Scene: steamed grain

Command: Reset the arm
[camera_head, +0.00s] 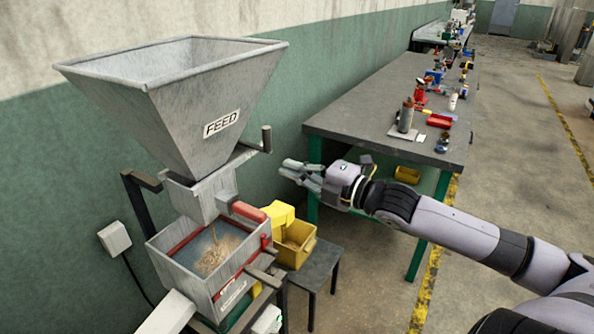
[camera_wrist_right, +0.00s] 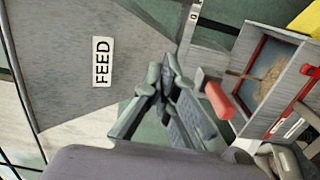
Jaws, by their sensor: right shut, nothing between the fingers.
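My right arm reaches in from the right in the head view, and its gripper (camera_head: 290,171) hangs in the air to the right of the feed hopper (camera_head: 180,95). The gripper is shut and empty; its fingertips meet in the right wrist view (camera_wrist_right: 168,75). The hopper's FEED label shows in both views. Below the hopper is a metal box with grain (camera_head: 216,254) in it, and grain falls in a thin stream from the spout. A red handle (camera_head: 248,211) sits beside the spout, apart from my gripper; it also shows in the right wrist view (camera_wrist_right: 218,100). My left gripper is not in view.
A yellow bin (camera_head: 297,245) stands on a small dark table (camera_head: 318,268) right of the grain box. The floor to the right is mostly clear.

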